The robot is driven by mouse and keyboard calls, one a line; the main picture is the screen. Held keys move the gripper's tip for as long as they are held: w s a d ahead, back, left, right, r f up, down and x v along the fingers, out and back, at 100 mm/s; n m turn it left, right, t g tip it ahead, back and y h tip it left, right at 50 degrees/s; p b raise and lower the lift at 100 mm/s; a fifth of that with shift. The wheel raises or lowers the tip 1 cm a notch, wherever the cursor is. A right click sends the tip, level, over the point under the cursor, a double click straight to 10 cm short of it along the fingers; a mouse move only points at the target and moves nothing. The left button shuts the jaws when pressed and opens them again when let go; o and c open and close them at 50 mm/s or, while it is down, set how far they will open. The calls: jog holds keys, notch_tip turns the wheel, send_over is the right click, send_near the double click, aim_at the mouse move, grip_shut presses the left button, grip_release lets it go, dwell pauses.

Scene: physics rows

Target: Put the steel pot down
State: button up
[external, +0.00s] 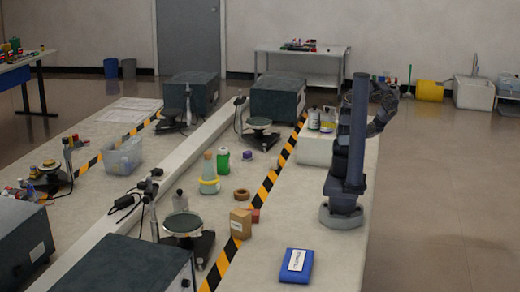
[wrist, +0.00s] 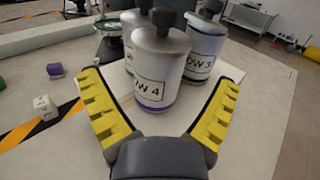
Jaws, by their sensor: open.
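A second jar (wrist: 203,52), labelled "OW 3", stands behind to the right, and another is partly hidden behind the first. In the external view, jars (external: 314,119) stand on a white block (external: 314,151) beside my arm; my fingers are not clear there.
A striped tape line (external: 271,180) runs along the bench. A green bottle (external: 223,160), a brown box (external: 240,223) and a blue case (external: 296,266) stand on the bench. A purple piece (wrist: 54,70) and a white cube (wrist: 45,107) lie left of my gripper. Bench right of the blue case is clear.

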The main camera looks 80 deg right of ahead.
jog(key=v, duration=0.7)
jog(key=shift+s+a, duration=0.3)
jog(key=shift+a, duration=0.05)
